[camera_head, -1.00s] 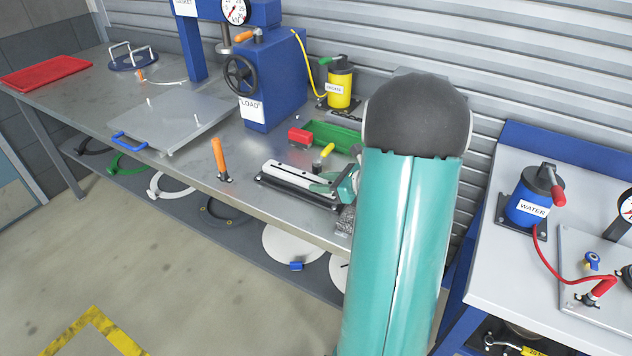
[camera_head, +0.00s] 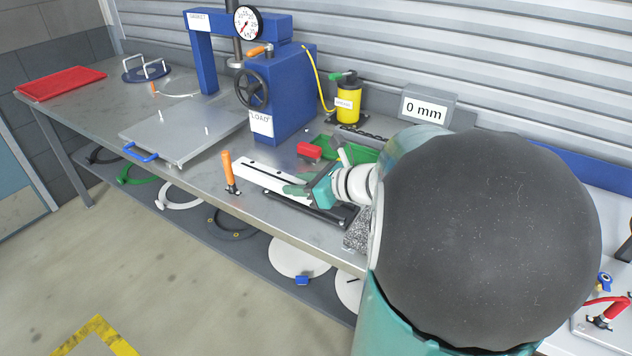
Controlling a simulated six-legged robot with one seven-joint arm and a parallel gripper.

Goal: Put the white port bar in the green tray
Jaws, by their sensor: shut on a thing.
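The white port bar (camera_head: 264,178) is long and flat with dark marks along its top. It lies slantwise at the front of the bench, over a black rail-like base (camera_head: 325,217). My gripper (camera_head: 306,189) is shut on the bar's right part. The bar's left end is close to an orange upright handle. The bar looks raised off the base, but the gap is hard to see. The green tray (camera_head: 367,155) is behind my gripper, partly hidden by my wrist and arm.
A red block (camera_head: 309,151) sits beside the tray. The orange handle (camera_head: 229,172) stands left of the bar. A blue press (camera_head: 275,95), a yellow grease can (camera_head: 348,103) and a grey 0 mm display (camera_head: 427,107) stand behind. My arm hides the right bench part.

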